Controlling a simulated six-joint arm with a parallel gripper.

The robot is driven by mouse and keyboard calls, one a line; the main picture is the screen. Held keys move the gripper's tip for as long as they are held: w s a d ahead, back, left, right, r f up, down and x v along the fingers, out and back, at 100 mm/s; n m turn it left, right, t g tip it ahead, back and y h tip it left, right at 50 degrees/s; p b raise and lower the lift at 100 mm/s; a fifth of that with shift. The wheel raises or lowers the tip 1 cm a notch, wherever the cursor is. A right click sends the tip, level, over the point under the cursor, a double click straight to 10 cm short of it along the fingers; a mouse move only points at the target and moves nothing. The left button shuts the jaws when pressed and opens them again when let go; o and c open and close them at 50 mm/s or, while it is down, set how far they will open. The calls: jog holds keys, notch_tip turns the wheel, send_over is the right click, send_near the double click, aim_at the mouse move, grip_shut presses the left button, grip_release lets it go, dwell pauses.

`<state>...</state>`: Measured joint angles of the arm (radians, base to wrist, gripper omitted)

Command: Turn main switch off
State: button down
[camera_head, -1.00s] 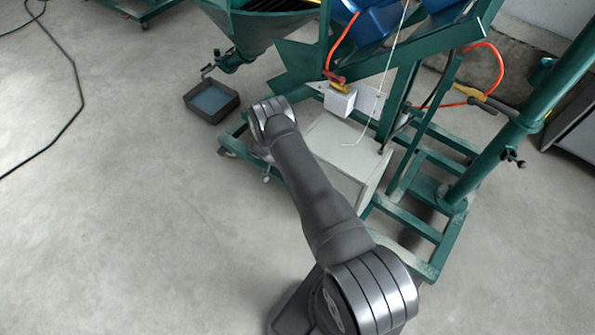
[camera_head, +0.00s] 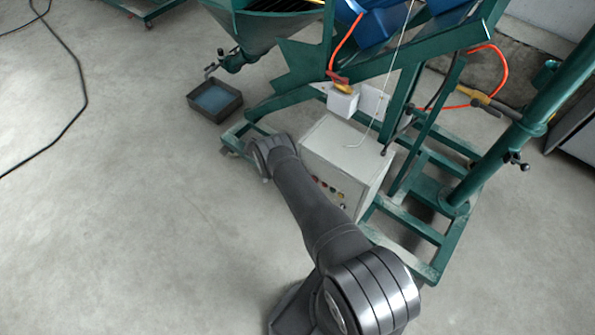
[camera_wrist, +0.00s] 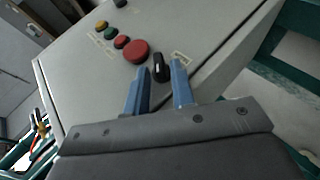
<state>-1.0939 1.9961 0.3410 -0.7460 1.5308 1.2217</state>
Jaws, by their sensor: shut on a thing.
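The control box (camera_head: 338,148) is a light grey cabinet on the green frame in the head view. The wrist view shows its front panel (camera_wrist: 88,85) close up. The main switch (camera_wrist: 160,66) is a black rotary knob with a pale mark, beside a small label (camera_wrist: 182,57) and a big red button (camera_wrist: 136,51). My gripper (camera_wrist: 160,72) has two blue fingers, one on each side of the switch, and is shut on it. In the head view my arm hides part of the box front, and the gripper is out of sight.
Smaller red (camera_wrist: 121,42), green (camera_wrist: 111,33) and yellow (camera_wrist: 102,25) buttons sit in a row beyond the big red one. Green frame rails (camera_head: 405,225) surround the box. A dark tray (camera_head: 215,99) stands on the floor. The floor at left is mostly clear.

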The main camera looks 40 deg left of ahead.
jog(key=shift+w, duration=0.1)
jog(key=c, duration=1.5)
grip_release()
jog(key=v, duration=1.2)
